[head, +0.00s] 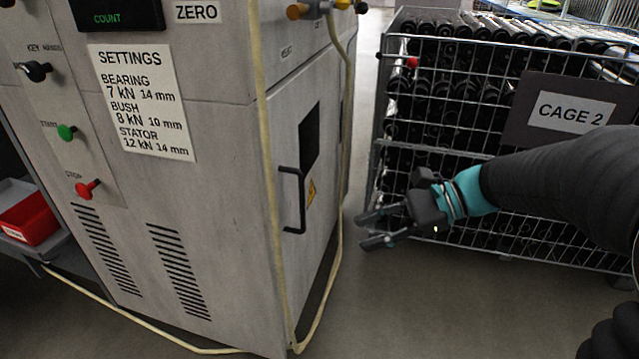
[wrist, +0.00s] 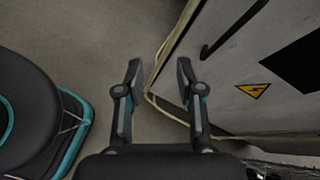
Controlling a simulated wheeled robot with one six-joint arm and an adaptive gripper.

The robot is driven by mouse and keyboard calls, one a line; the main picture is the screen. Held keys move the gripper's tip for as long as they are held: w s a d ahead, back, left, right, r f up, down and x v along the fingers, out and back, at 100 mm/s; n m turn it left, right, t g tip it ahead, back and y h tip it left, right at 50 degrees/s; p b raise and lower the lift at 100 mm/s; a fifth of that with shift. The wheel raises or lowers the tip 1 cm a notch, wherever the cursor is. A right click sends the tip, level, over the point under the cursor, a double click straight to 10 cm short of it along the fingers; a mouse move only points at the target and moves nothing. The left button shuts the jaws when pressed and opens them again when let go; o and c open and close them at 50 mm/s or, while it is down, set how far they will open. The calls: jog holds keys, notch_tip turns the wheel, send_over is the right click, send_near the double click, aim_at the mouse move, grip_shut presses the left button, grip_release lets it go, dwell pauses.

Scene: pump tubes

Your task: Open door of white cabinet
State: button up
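The white-grey cabinet (head: 225,215) stands at the left and centre of the head view. Its door (head: 322,225) is on the right side face and looks shut. The door has a black bar handle (head: 300,200), a dark window and a yellow warning sticker. In the wrist view the door (wrist: 235,60) is at the right, with part of the handle (wrist: 228,32) at the top. My gripper (head: 362,230) is right of the door, pointing toward it. Its two fingers (wrist: 158,75) are apart with nothing between them, and it is not touching the handle.
A pale hose (head: 340,200) hangs down the cabinet's side, around the door, and runs along the floor. A wire cage (head: 450,155) labelled CAGE 2, full of black tubes, stands behind my arm. Clear floor (head: 400,310) lies in front of the door.

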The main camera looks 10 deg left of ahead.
jog(key=w+a+f+m+y+b, duration=0.1)
jog(key=w+m+y+b, duration=0.1)
jog(key=w+m+y, duration=0.6)
jog(key=a+n, duration=0.1)
jog(key=a, duration=0.3)
jog(key=a+n+h, duration=0.1)
jog(key=a, duration=0.4)
jog(key=a+n+h, duration=0.1)
jog(key=a, duration=0.3)
jog(key=shift+w+a+f+b, duration=0.1)
jog(key=shift+w+a+b, duration=0.05)
jog(key=shift+a+b, duration=0.25)
jog(key=shift+d, duration=0.1)
grip_shut()
